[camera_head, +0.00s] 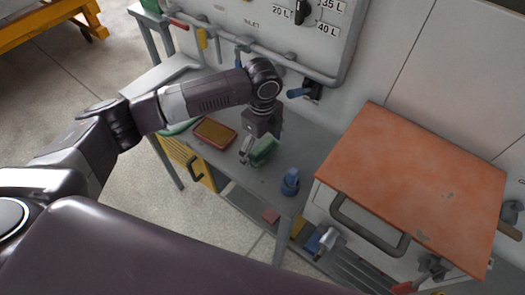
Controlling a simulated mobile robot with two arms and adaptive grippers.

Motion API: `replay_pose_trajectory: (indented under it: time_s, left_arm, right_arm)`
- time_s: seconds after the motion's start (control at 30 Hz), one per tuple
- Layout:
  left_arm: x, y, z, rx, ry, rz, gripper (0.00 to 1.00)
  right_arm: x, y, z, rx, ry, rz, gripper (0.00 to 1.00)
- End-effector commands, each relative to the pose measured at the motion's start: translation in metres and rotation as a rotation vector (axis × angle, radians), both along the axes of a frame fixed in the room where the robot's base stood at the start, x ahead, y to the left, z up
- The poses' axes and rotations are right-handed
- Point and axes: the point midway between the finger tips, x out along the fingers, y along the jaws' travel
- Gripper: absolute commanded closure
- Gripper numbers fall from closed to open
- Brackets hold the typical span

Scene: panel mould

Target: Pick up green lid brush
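A green block-like object (263,151), which looks like the green lid brush, is at the grey bench top (222,168). My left gripper (258,146) points down right at it, with one finger beside its left side. The gripper and wrist hide part of the green object. I cannot tell whether the fingers are closed on it, or whether it rests on the bench or is slightly raised. My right gripper is out of view.
A red-rimmed tray or sponge (214,133) lies left of the gripper. A blue object (290,182) stands near the bench's front right. An orange-topped cabinet (420,180) is at right. A pipe rail (285,64) and dial panel (330,25) stand behind.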

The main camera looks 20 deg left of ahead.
Motion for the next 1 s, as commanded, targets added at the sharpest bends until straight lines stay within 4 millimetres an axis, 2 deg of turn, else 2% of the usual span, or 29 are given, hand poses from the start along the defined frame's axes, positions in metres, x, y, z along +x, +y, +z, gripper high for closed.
replay_pose_trajectory:
  time_s: [0.03,0.27,0.67,0.87,1.0]
  left_arm:
    - [0.000,0.000,0.000,0.000,0.000,0.000,0.20]
    - [0.000,0.000,0.000,0.000,0.000,0.001,0.45]
    - [0.001,0.000,0.007,-0.001,-0.003,0.001,0.47]
    - [0.002,0.000,0.033,-0.001,-0.005,0.001,0.47]
    - [0.003,0.000,0.068,-0.003,-0.009,0.001,0.47]
  right_arm:
    - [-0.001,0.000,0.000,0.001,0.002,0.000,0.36]
    - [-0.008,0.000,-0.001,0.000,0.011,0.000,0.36]
    - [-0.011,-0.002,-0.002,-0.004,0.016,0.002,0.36]
    - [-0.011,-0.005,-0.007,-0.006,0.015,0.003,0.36]
    - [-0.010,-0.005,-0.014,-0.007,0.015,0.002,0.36]
